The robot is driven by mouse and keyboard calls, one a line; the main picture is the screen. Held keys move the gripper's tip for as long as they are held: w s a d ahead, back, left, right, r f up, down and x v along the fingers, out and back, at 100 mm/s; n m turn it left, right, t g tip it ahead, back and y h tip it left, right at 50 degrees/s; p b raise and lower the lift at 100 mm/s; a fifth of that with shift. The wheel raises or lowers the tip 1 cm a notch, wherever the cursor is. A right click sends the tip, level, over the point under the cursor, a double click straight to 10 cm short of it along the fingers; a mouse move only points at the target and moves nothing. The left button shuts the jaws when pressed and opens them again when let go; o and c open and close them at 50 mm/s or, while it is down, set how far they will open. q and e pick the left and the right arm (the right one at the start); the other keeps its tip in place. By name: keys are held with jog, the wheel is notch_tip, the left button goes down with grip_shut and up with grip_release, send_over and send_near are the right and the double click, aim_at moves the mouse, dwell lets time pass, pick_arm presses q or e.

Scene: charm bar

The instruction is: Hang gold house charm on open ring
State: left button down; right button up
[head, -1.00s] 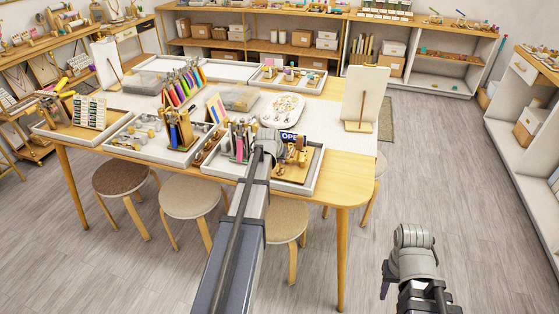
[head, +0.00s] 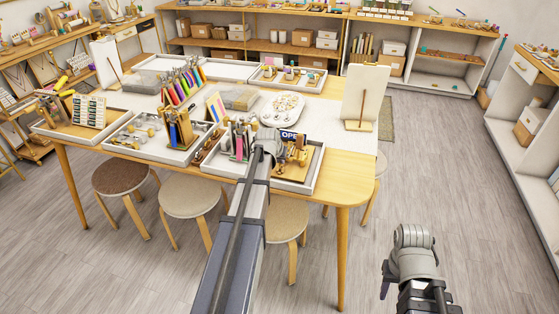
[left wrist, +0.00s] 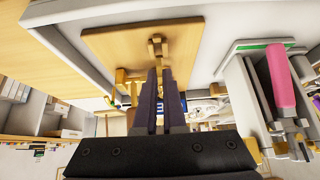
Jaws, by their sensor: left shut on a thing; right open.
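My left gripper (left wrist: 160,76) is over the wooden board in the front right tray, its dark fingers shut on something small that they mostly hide. I take it for the gold house charm, but its shape cannot be made out. A gold-brown fitting (left wrist: 157,46) stands on the wooden board (left wrist: 115,45) just beyond the fingertips. Whether it bears the open ring cannot be told. In the head view the left wrist (head: 268,142) covers part of this spot. My right gripper (head: 385,288) is open, low at the right over the floor, away from the table; only part of it shows.
Pink-handled pliers (left wrist: 281,78) stand in a rack to the right in the wrist view. A white oval dish (head: 283,109) and an upright white board (head: 363,95) are behind. The table's right corner (head: 345,190) is clear.

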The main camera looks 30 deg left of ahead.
pick_arm(q)
jog(key=shift+f+b, duration=1.15)
jog(key=shift+f, duration=0.1)
dwell(2.2)
jog(key=c, duration=0.9)
grip_release()
jog(key=shift+s+r, duration=0.1)
jog(key=shift+r, duration=0.05)
jog(key=shift+p+v, duration=2.5)
jog(key=shift+v, duration=0.4)
jog(key=p+v, duration=0.6)
jog(key=v, duration=0.1)
jog(key=shift+s+d+r, duration=0.15)
jog(key=shift+s+r, duration=0.1)
jog(key=shift+r, duration=0.05)
